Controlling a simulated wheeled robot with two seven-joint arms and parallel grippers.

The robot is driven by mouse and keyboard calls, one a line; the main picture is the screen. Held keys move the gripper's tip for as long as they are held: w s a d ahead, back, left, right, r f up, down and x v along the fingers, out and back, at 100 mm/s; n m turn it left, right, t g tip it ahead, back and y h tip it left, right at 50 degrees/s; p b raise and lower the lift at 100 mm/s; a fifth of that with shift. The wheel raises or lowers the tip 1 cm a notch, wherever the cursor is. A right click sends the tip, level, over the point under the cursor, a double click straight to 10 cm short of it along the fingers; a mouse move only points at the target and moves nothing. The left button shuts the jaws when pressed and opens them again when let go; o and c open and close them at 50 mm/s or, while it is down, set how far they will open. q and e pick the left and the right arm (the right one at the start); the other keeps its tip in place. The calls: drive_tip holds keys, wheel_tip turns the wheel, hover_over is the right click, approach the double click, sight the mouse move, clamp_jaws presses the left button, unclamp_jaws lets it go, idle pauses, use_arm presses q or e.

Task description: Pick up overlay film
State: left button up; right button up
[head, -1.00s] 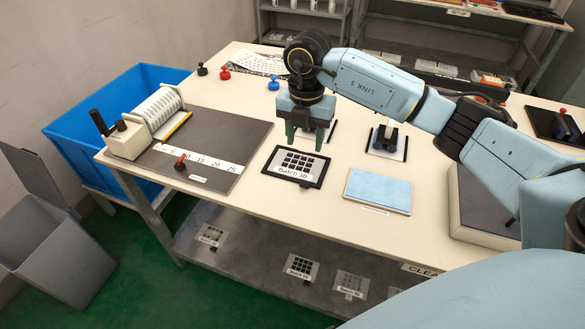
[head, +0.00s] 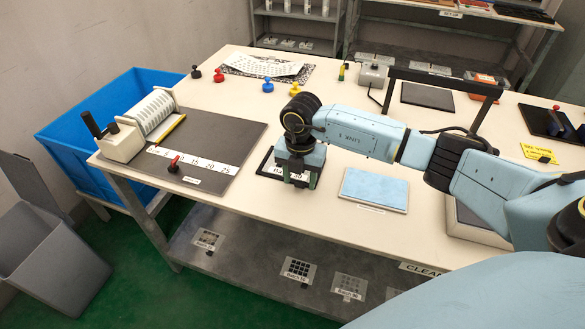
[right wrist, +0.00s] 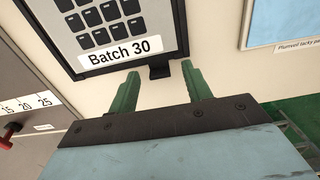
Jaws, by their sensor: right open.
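The overlay film is a white sheet with dark squares and the label "Batch 30" (right wrist: 112,52), in a black frame (right wrist: 181,28) in the right wrist view. In the head view my right gripper hides most of the film; only a bit of its label (head: 277,169) and the frame's left part (head: 264,165) show. My right gripper (head: 299,182) points down over the frame. In the right wrist view its green fingers (right wrist: 159,76) are apart and empty, near the frame's edge, with a small black tab (right wrist: 159,71) between their tips. My left gripper is not in view.
A light blue pad (head: 375,188) lies right of the frame. A dark cutting mat (head: 215,137) with a white ruler strip (head: 190,159) and a red-knobbed piece (head: 173,163) lies left. Red, blue and yellow knobs stand behind. Films lie on the lower shelf (head: 235,262).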

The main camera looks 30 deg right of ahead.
drive_tip(key=c, duration=1.1)
drive_tip(key=shift+o, duration=0.2)
